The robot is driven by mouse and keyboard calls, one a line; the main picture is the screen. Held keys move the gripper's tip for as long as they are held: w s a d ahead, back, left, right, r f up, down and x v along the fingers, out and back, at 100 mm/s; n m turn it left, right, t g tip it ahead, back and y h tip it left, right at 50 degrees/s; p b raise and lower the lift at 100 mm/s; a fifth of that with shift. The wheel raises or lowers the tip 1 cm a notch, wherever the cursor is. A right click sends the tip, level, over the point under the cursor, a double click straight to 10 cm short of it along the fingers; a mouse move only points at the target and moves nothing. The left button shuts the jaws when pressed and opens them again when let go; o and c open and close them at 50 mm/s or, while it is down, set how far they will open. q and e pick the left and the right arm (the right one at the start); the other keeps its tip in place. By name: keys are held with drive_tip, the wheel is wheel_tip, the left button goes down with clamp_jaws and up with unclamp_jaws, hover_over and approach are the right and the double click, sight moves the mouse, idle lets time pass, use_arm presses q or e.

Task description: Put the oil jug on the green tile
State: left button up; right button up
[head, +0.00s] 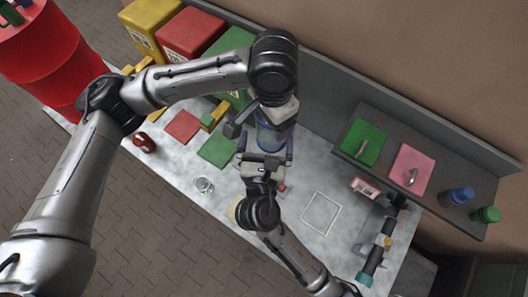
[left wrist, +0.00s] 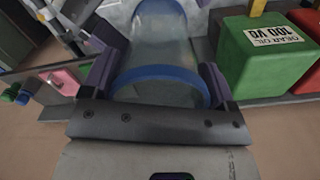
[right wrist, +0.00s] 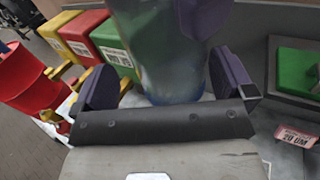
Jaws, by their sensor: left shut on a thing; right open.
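The oil jug (head: 270,138) is clear with blue at its ends. My left gripper (head: 262,122) is shut on it; the left wrist view shows the jug (left wrist: 160,45) between the fingers, its blue rim close to the palm. My right gripper (head: 265,159) is open, just in front of the jug. In the right wrist view the jug (right wrist: 175,60) shows beyond and between the spread fingers; I cannot tell if they touch it. The green tile (head: 218,150) lies flat and bare on the table, left of the jug. Whether the jug touches the table is unclear.
A red tile (head: 182,126) and red can (head: 144,142) lie farther left, with a glass (head: 204,185) in front. Yellow, red and green bins (head: 190,35) stand behind. A shelf (head: 440,135) with green and pink trays is right. A white square outline (head: 321,213) is clear.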

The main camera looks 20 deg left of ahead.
use_arm(q)
drive_tip(key=shift+s+d, duration=0.1)
drive_tip(key=shift+d, duration=0.05)
use_arm(e)
drive_tip(key=shift+w+a, duration=0.2)
drive_tip(key=shift+w, duration=0.95)
drive_tip(key=shift+c, duration=0.2)
use_arm(q)
drive_tip(key=shift+d, duration=0.15)
use_arm(e)
drive_tip(key=shift+s+a, duration=0.1)
drive_tip(key=shift+a, duration=0.1)
drive_tip(key=c, duration=0.8)
use_arm(q)
drive_tip(key=o, duration=1.1)
